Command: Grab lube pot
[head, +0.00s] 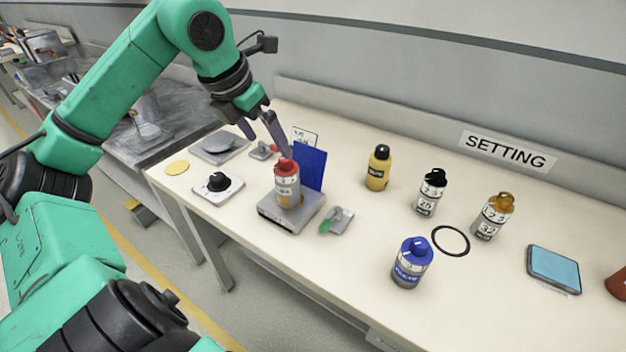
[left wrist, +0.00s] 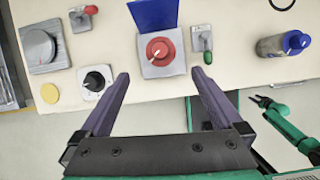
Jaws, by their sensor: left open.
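No label that I can read marks a lube pot, so I cannot tell which container it is. A red-capped bottle (head: 287,184) stands upright on a grey square base (head: 291,212). Its red cap also shows in the left wrist view (left wrist: 160,51). My left gripper (head: 270,144) is open and empty, near the red cap in the head view. In the left wrist view its fingers (left wrist: 161,74) point toward that bottle, with the cap between their lines. A part of my right arm shows at the lower right there, its gripper (left wrist: 264,103) too small to read.
A yellow bottle (head: 379,168), a black-capped bottle (head: 430,192), a gold-capped bottle (head: 492,217) and a blue-capped bottle (head: 411,263) stand to the right. A blue panel (head: 310,166) rises behind the base. A black ring (head: 450,241) lies on the table. A brown object (head: 618,284) is cut off.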

